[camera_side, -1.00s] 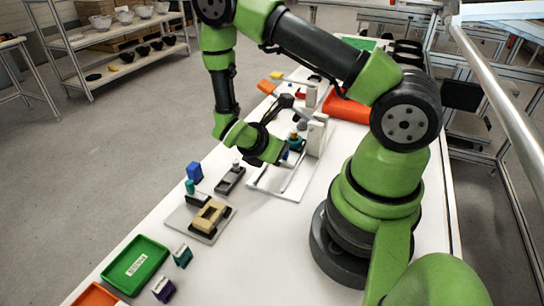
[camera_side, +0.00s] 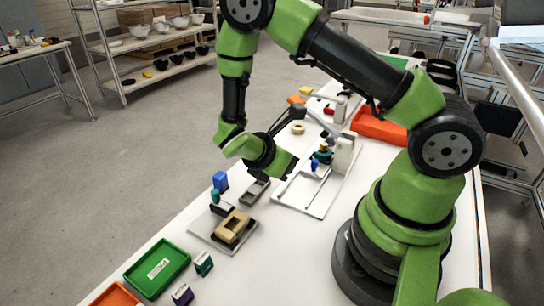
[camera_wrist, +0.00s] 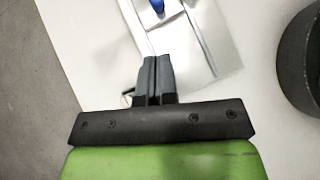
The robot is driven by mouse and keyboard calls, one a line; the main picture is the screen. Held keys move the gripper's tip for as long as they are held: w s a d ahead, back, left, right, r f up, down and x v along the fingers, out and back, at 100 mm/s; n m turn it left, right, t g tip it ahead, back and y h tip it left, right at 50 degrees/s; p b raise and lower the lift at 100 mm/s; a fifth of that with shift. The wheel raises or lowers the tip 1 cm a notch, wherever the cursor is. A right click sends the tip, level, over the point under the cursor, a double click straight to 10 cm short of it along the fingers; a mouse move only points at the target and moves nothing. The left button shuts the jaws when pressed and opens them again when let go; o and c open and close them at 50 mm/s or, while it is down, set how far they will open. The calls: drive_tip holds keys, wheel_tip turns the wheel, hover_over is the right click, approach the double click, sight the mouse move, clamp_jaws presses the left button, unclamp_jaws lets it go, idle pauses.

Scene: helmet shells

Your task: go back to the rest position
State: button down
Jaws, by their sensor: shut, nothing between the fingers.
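My gripper (camera_wrist: 151,72) shows at the centre of the wrist view, its two dark fingers together with nothing between them. In the side view, my arm's end hangs above the white table, between the grey plate with the tan block (camera_side: 231,227) and the white-framed fixture (camera_side: 308,207). The fingertips are hard to make out there. The gripper appears clear of everything on the table. In the wrist view, a metal plate (camera_wrist: 207,45) and part of a blue piece (camera_wrist: 157,5) lie beyond the fingertips.
A blue block (camera_side: 220,181) and a dark tray-like piece (camera_side: 256,191) lie near the arm's end. A green tray (camera_side: 158,266) and two stamp-like blocks are at the front left. An orange bin (camera_side: 378,127) and a tan ring (camera_side: 298,128) lie farther back.

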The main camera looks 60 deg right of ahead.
drive_tip(key=s+a+r+m+t+y, duration=0.3)
drive_tip(key=r+m, duration=0.3)
drive_tip(key=r, duration=0.2)
drive_tip(key=s+a+r+m+t+y, duration=0.3)
drive_tip(key=r+m, duration=0.3)
drive_tip(key=r, duration=0.2)
drive_tip(key=s+a+r+m+t+y, duration=0.3)
drive_tip(key=a+r+m+t+y, duration=0.1)
drive_tip(key=r, duration=0.5)
drive_tip(key=shift+s+a+m+y, duration=0.15)
drive_tip(key=shift+a+m+y, duration=0.25)
drive_tip(key=shift+m, duration=0.9)
drive_tip(key=shift+d, duration=0.15)
